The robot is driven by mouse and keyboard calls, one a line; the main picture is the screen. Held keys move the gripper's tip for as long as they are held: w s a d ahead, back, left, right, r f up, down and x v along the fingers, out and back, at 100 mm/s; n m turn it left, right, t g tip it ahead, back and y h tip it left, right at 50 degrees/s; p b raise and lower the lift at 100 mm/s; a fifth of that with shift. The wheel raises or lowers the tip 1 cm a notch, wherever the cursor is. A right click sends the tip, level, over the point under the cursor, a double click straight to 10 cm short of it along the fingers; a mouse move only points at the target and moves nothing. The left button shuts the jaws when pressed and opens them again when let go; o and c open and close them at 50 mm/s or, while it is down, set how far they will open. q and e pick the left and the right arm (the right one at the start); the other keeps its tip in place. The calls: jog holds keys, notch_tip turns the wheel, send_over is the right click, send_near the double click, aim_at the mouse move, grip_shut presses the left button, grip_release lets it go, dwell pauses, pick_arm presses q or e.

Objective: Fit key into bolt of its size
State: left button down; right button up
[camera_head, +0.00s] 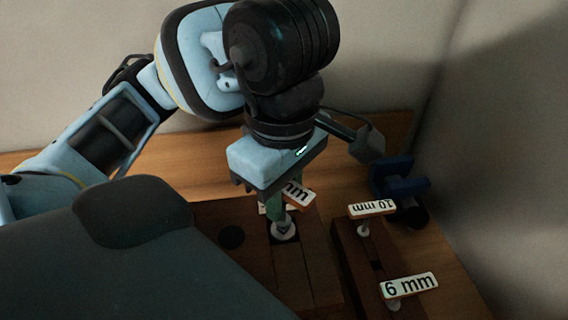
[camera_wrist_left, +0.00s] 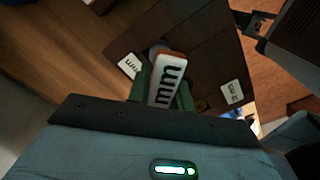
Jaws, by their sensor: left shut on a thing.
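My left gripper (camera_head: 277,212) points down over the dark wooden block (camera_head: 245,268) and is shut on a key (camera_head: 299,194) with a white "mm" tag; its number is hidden. In the left wrist view the tag (camera_wrist_left: 167,78) sits between the green fingers. A pale round bolt head (camera_head: 284,234) lies directly below the fingertips; whether the key's tip is inside it cannot be told. Two other keys stand in a narrow wooden rack (camera_head: 352,262): the 10 mm key (camera_head: 371,208) and the 6 mm key (camera_head: 408,285). My right gripper is not seen.
A dark round spot (camera_head: 231,237) lies on the block, left of the bolt head. Small white labels (camera_wrist_left: 129,65) (camera_wrist_left: 232,92) lie on the block. A blue clamp (camera_head: 398,180) is behind the rack. Walls stand behind and to the right.

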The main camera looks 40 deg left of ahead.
pick_arm(q)
jog(key=c, duration=1.2)
grip_release()
jog(key=shift+f, duration=0.1)
jog(key=shift+o, duration=0.2)
notch_tip(320, 180, up, 7)
jog(key=shift+f+p, duration=0.15)
jog(key=shift+p, duration=0.4)
jog(key=shift+r, duration=0.55)
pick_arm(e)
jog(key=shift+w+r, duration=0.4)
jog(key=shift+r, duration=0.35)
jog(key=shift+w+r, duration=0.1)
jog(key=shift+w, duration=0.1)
